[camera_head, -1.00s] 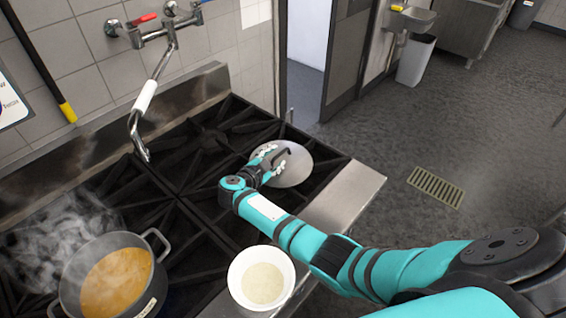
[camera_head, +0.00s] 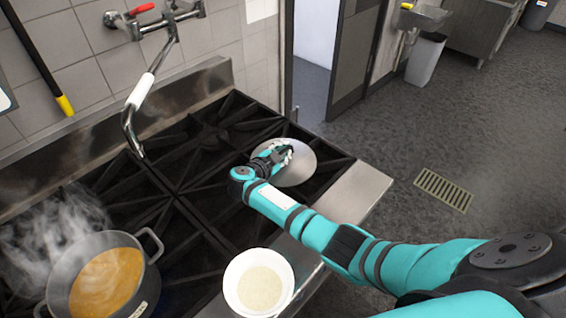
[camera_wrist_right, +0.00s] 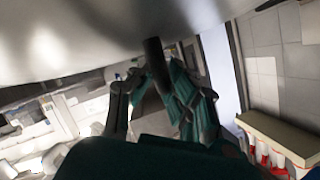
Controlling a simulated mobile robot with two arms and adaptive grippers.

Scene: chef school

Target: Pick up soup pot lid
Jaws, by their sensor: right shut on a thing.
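The soup pot lid (camera_head: 302,172) is a round, grey metal disc at the far right part of the stove in the head view. My right gripper (camera_head: 285,154) is over its middle and shut on its handle. In the right wrist view, the lid's pale surface (camera_wrist_right: 70,30) fills the top and a dark handle (camera_wrist_right: 154,55) sticks out between my gripper's fingers. I cannot tell whether the lid touches the burner grates. The soup pot (camera_head: 103,275), dark with orange soup, stands steaming at the lower left. My left gripper is not in view.
A white bowl (camera_head: 232,289) with pale contents stands near the stove's front edge, left of my right arm. A pot-filler tap (camera_head: 145,92) hangs over the back of the stove. The black grates (camera_head: 190,160) between pot and lid are clear.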

